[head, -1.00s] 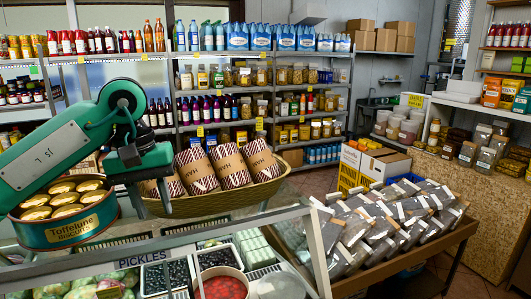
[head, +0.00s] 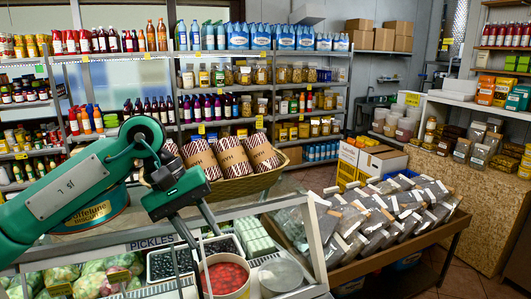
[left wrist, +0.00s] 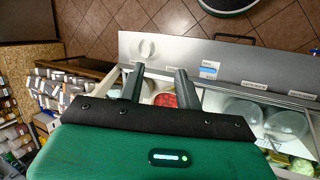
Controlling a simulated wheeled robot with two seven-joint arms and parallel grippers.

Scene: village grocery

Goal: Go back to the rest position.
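My left gripper (head: 207,240) reaches in from the left in the head view, above the glass-fronted counter. Its two fingers point down and stand apart, with nothing between them. In the left wrist view the two fingers (left wrist: 159,76) are also spread and empty, with a red-filled tub (left wrist: 165,100) beyond them. My green left arm covers much of the round Toffelune biscuit tin (head: 113,209) on the counter. My right gripper is not in view.
A wicker basket (head: 238,189) of striped packages stands just behind the gripper. Below are a red-filled tub (head: 226,278) and a white lid (head: 281,276). A wooden stand (head: 412,247) of bagged goods is to the right. Stocked shelves line the back; floor shows at lower right.

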